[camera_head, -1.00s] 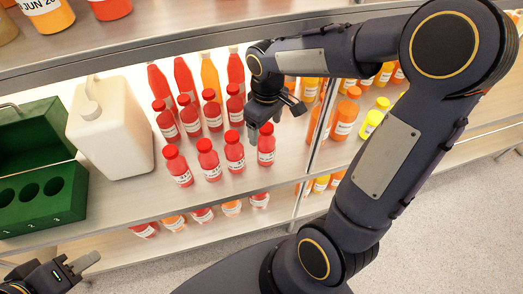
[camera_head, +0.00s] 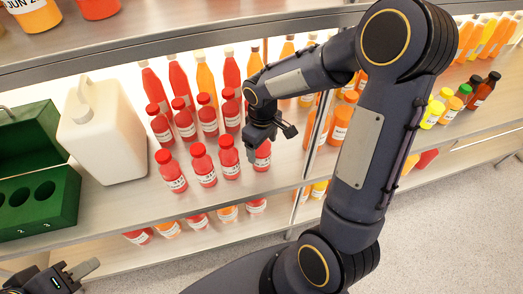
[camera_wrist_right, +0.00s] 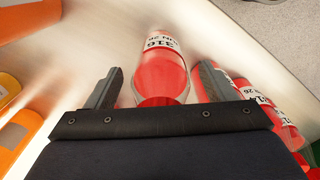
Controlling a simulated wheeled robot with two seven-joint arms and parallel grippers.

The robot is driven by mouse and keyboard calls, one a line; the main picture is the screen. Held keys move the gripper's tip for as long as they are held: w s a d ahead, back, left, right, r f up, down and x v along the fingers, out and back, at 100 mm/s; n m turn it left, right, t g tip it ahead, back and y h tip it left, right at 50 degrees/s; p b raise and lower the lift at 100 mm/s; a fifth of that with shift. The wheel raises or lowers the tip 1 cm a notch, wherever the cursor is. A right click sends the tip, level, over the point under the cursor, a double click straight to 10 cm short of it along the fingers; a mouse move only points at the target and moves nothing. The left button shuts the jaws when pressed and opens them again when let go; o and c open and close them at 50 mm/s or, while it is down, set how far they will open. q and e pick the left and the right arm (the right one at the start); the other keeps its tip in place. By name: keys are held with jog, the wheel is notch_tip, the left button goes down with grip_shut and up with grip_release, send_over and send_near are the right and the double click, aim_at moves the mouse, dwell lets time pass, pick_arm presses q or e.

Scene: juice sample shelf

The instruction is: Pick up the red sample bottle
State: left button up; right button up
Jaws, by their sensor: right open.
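Several red sample bottles with red caps and white labels stand in rows on the shelf. The rightmost front red bottle (camera_head: 263,156) is partly hidden behind my right gripper (camera_head: 262,138), which reaches down over its top. In the right wrist view this bottle (camera_wrist_right: 161,72) lies between the two open fingers of my right gripper (camera_wrist_right: 158,75), with a gap on both sides. My left gripper (camera_head: 72,272) is low at the left edge of the head view, away from the bottles; its opening is unclear.
Other red bottles (camera_head: 229,158) stand close to the left. A white jug (camera_head: 105,140) and an open green box with holes (camera_head: 40,205) are further left. Orange and yellow bottles stand right of a divider (camera_head: 315,135). An upper shelf (camera_head: 150,48) runs above.

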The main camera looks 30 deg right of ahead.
jog(key=c, duration=1.3)
jog(key=shift+c, duration=0.2)
jog(key=shift+r, duration=0.15)
jog(key=r+p, duration=0.1)
jog(key=r, duration=0.6)
jog(key=shift+a, duration=0.2)
jog(key=s+a+r+p, duration=0.2)
jog(key=s+a+r, duration=0.1)
jog(key=s+a, duration=0.9)
jog(key=a, duration=0.3)
jog(key=shift+a+r+p, duration=0.3)
jog(key=shift+r, duration=0.1)
